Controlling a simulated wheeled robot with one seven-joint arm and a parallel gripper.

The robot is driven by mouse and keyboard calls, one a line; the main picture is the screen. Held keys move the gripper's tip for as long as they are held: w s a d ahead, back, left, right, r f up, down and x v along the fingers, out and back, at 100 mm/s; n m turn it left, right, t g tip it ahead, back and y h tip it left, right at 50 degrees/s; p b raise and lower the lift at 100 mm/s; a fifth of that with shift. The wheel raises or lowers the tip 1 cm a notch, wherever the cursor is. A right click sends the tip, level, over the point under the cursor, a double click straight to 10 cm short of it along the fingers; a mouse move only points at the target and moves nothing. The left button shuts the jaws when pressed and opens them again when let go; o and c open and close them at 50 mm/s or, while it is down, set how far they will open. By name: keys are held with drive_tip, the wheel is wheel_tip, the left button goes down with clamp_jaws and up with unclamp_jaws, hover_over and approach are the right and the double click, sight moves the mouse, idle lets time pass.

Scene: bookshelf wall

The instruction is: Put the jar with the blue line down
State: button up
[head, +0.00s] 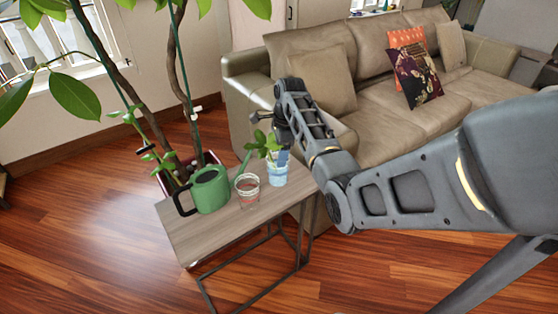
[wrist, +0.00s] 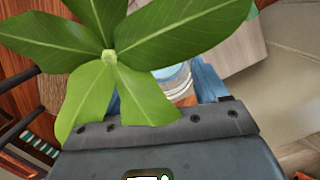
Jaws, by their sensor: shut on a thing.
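The jar with the blue line (head: 277,176) is a small clear vessel with a blue tint, upright at the right end of the side table. Whether its base touches the tabletop is hard to tell. My gripper (head: 283,156) comes down from above and is shut on the jar near its rim. In the wrist view, part of the jar's clear rim (wrist: 180,77) shows beside a blue finger.
A clear jar with a red line (head: 248,190) stands just left of the held jar. A green watering can (head: 210,188) is farther left on the wooden side table (head: 200,235). A tall potted plant is behind; a beige sofa (head: 375,130) is to the right.

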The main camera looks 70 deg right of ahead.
drive_tip(key=shift+f, duration=1.95)
drive_tip(key=o, duration=1.8)
drive_tip(key=shift+f, duration=0.15)
wheel_tip(320, 180, up, 12)
drive_tip(key=s+d, duration=0.1)
drive_tip(key=shift+s, duration=0.25)
drive_tip(key=shift+s, duration=0.1)
